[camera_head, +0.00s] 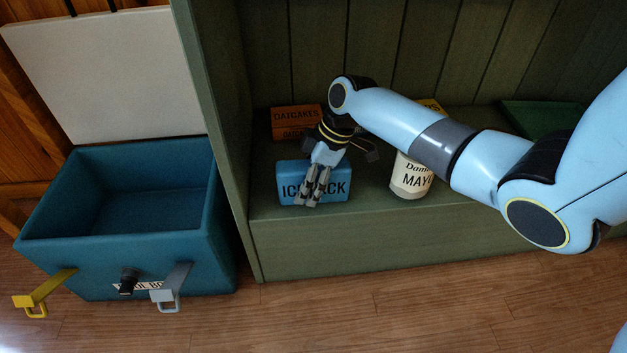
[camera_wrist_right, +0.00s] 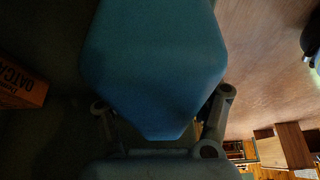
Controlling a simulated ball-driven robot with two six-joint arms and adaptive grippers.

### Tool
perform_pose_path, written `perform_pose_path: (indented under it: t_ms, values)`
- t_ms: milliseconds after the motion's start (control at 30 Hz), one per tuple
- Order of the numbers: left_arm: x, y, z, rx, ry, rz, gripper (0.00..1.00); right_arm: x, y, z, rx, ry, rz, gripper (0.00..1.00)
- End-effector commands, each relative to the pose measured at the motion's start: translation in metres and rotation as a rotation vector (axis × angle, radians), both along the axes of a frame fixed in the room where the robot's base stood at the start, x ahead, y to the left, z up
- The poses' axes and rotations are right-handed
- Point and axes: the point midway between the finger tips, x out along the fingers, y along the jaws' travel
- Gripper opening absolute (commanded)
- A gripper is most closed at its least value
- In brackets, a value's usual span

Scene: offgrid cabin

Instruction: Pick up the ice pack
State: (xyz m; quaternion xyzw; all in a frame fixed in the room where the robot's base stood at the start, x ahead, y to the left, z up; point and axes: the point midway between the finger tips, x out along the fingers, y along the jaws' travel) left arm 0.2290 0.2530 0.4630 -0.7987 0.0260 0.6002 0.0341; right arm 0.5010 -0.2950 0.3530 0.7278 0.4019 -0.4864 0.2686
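The ice pack (camera_head: 288,193) is a blue block with dark lettering, upright on the low green shelf, left of centre in the head view. My right gripper (camera_head: 308,203) points down in front of it, and its fingers cover the middle of the lettering. The two fingers look slightly apart, with nothing visibly held between them. Whether they touch the pack is unclear. My left gripper is not in view.
Orange oatcakes boxes (camera_head: 296,118) stand behind the ice pack. A mayo jar (camera_head: 409,180) stands to its right, under my right arm. A green flat item (camera_head: 545,117) lies farther right. An open, empty-looking blue cool box (camera_head: 130,250) is left of the shelf's side panel (camera_head: 222,130).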

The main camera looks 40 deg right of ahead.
Motion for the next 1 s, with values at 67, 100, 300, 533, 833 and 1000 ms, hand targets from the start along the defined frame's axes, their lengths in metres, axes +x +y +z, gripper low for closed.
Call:
perform_pose_path:
  t_ms: [67,100,300,533,833,1000]
  values:
    - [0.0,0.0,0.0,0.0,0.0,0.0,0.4,0.0,0.0,0.0,0.0,0.0,0.0,0.53]
    - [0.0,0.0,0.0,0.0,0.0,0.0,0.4,0.0,0.0,0.0,0.0,0.0,0.0,0.48]
    - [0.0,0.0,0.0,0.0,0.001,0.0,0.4,0.0,0.0,0.0,0.0,0.0,0.0,0.22]
    - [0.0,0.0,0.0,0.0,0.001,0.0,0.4,0.0,0.0,0.0,0.0,0.0,0.0,0.0]
    - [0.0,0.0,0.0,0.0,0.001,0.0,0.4,0.001,0.0,0.002,0.001,-0.003,0.0,0.0]
    - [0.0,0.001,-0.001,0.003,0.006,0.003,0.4,0.002,0.0,0.016,0.001,-0.006,0.0,0.0]
